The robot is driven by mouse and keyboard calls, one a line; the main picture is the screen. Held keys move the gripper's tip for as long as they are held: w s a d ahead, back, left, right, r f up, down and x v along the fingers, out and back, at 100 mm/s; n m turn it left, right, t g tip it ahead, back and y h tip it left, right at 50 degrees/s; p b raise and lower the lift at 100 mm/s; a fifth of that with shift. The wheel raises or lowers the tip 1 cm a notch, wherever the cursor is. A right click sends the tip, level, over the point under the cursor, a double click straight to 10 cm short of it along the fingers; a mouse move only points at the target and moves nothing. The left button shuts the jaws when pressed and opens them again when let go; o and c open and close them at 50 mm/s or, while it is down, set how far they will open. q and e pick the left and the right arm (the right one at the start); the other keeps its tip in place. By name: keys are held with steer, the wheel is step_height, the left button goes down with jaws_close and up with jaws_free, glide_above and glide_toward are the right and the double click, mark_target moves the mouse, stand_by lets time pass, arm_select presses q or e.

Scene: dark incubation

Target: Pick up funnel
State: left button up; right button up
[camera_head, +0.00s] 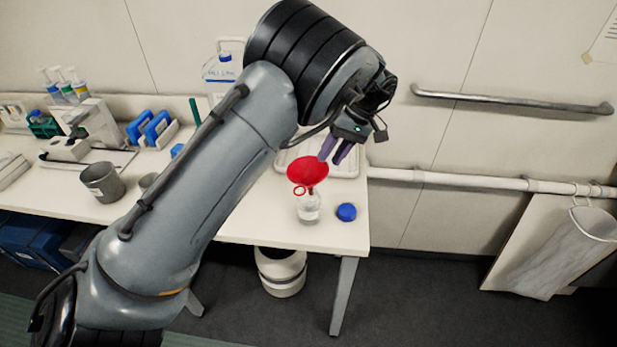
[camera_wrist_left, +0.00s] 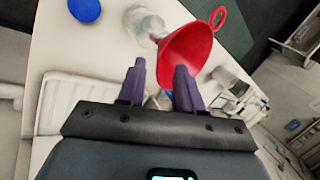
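The red funnel (camera_head: 307,172) stands with its wide mouth up on a clear bottle (camera_head: 308,208) near the right end of the bench. The funnel also shows in the left wrist view (camera_wrist_left: 188,52), with its ring handle at the upper right and the bottle (camera_wrist_left: 142,25) beside it. My left gripper (camera_head: 336,153) is just behind and above the funnel in the head view. Its purple fingers are apart, with a gap between them in the left wrist view (camera_wrist_left: 160,75). The funnel's rim is close to the fingertips; I cannot tell whether they touch. My right gripper is not in view.
A blue cap (camera_head: 346,212) lies right of the bottle. A white tray (camera_head: 345,170) lies behind it. A grey beaker (camera_head: 102,182) and blue racks (camera_head: 150,130) stand farther left. The bench's (camera_head: 345,236) right edge is close; a rail runs along the wall.

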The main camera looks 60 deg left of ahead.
mark_target(327, 164)
arm_select(q)
steer(key=shift+p+x, duration=0.6)
steer(key=shift+x, duration=1.6)
steer(key=shift+d, duration=0.1)
steer(key=shift+c, duration=0.3)
jaws_close()
